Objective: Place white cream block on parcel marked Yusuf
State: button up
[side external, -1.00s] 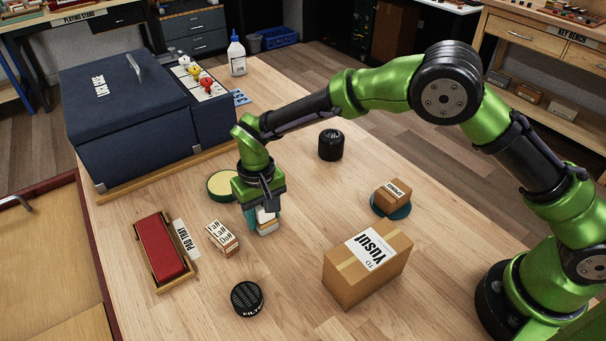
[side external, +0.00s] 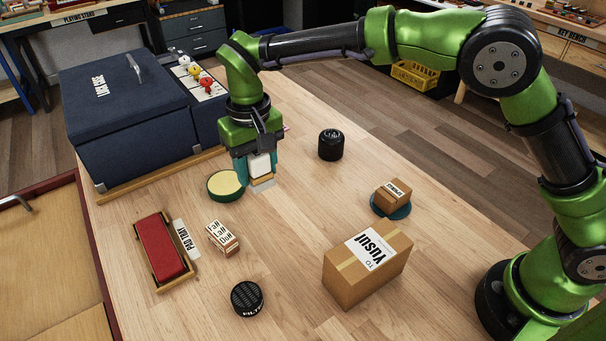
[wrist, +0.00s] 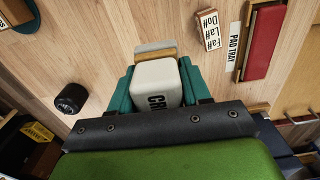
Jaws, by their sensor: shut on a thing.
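The white cream block (side external: 260,165) is between the teal fingers of my gripper (side external: 257,172), which is shut on it above the table. In the wrist view the white block (wrist: 157,82) shows the letters "CR", the rest hidden by the gripper. A tan strip and a pale grey piece (side external: 263,184) show just below the block; I cannot tell if they are part of it. The parcel marked Yusuf (side external: 368,262) is a brown cardboard box with a white label on top, standing to the right and nearer the camera. Its top is bare apart from label and tape.
A small parcel (side external: 393,193) sits on a dark green disc (side external: 390,209) behind the Yusuf parcel. A black cylinder (side external: 331,145), a round yellow-topped tin (side external: 225,185), a lettered block (side external: 223,237), a black filter (side external: 247,298) and a red pad tray (side external: 161,250) stand around. Table between is clear.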

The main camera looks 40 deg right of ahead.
jog(key=s+d+r+n, duration=0.1)
jog(key=s+r+n, duration=0.1)
jog(key=s+r, duration=0.3)
jog(key=n, duration=1.6)
send_over(370, 248)
notch_tip(370, 248, down, 8)
jog(key=shift+f, duration=0.15)
jog(key=shift+f, duration=0.2)
jog(key=o, duration=1.1)
jog(key=shift+r, duration=0.15)
